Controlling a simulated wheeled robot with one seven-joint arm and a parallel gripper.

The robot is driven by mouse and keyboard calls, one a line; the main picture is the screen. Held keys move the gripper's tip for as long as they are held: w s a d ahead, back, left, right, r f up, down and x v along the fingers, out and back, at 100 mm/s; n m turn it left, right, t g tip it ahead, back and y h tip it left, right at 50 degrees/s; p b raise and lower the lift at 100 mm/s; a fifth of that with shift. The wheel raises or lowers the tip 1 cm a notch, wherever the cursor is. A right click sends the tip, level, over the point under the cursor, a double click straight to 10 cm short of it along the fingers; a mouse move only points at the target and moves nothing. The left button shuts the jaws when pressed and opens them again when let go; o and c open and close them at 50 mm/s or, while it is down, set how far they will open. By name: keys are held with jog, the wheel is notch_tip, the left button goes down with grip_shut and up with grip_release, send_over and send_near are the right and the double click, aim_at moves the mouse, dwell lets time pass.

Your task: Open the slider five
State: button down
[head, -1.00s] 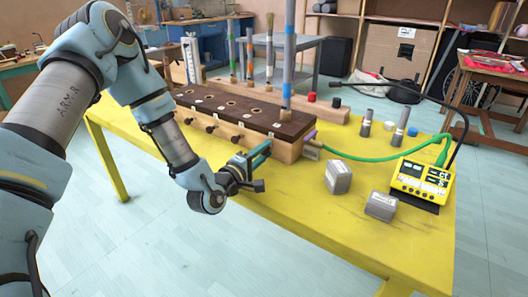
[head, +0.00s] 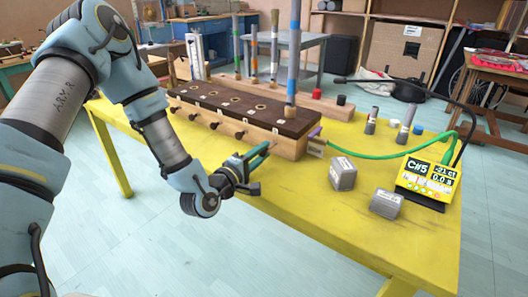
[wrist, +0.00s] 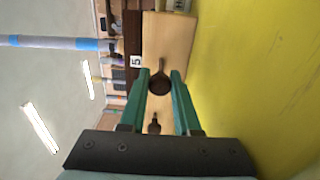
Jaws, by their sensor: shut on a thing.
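A long wooden box (head: 290,147) with a dark, holed top lies on the yellow table, with a row of dark slider knobs (head: 239,135) along its front. In the wrist view a "5" label (wrist: 136,61) marks the slider beside my fingers. My gripper (head: 262,152) is at the near right end of the box's front. In the wrist view its green fingers (wrist: 161,76) are shut on the dark slider five knob (wrist: 159,86). The fingers hide this knob in the head view. A tall pipe (head: 293,60) stands on the box's right end.
A yellow tuner (head: 428,180) reads C#5, -21 ct, 0.0 s. Two grey blocks (head: 343,174) (head: 386,204) and a green hose (head: 380,156) lie right of my gripper. Short pipes (head: 405,124) stand behind. The table's front right (head: 345,235) is clear.

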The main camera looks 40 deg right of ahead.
jog(key=c, duration=0.6)
grip_release()
jog(key=shift+a+f, duration=0.1)
jog(key=shift+a, duration=0.4)
jog(key=b+v, duration=0.1)
jog(key=v, duration=0.9)
jog(key=shift+d+b, duration=0.1)
jog(key=shift+b, duration=0.25)
